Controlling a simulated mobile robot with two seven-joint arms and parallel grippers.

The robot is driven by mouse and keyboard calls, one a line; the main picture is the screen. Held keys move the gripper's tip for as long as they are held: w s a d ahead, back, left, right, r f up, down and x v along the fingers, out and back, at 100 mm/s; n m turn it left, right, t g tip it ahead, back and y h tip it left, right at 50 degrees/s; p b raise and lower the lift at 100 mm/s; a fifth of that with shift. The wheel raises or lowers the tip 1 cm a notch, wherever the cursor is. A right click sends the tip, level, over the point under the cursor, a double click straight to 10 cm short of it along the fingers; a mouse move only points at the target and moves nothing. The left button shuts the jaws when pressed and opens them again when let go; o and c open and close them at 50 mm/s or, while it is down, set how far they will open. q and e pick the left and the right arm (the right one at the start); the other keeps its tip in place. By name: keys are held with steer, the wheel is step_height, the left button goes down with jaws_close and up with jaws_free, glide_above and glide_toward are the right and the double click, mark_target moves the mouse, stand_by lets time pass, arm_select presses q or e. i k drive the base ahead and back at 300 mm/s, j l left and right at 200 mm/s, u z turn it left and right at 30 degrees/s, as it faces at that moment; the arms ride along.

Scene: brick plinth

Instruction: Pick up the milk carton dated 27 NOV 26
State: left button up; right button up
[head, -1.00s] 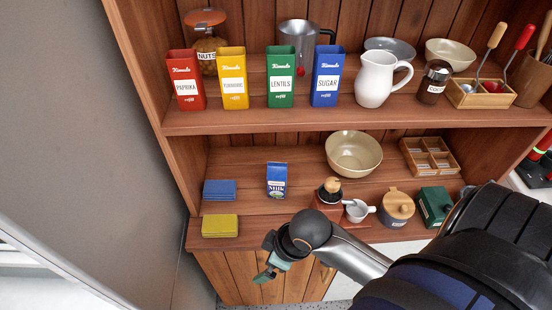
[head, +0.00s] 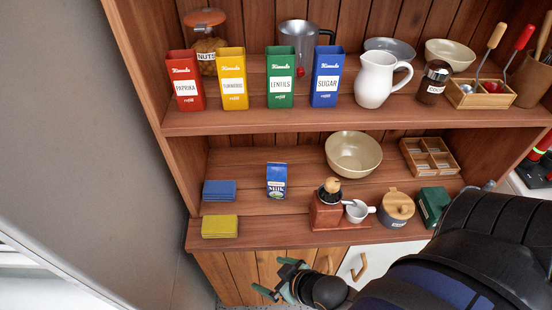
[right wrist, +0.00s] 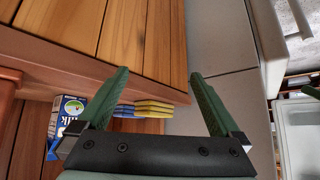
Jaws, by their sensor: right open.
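A blue and white milk carton (head: 277,180) stands upright on the lower shelf, left of the large beige bowl. In the right wrist view the carton (right wrist: 66,118) shows at the left, partly behind a finger. No date is readable on it. My right gripper (head: 276,277) is open and empty, in front of the cabinet doors and below the shelf edge, apart from the carton. In the right wrist view its two green fingers (right wrist: 160,78) are spread with nothing between them in grip. My left gripper is not in view.
Blue (head: 219,190) and yellow (head: 220,226) stacks lie left of the carton. A coffee grinder (head: 327,212), small white mortar (head: 359,211), lidded jar (head: 397,207) and beige bowl (head: 354,153) are to its right. The upper shelf (head: 230,120) overhangs. Shelf in front of the carton is clear.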

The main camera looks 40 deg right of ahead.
mark_target(277, 172)
steer(key=k+z, duration=0.1)
steer(key=z, duration=1.05)
steer(key=u, duration=1.25)
steer(key=k+l+u, duration=0.2)
steer(key=l, duration=0.15)
steer(key=k+l+u, duration=0.2)
steer(key=k+l, duration=0.05)
steer(key=l, duration=0.1)
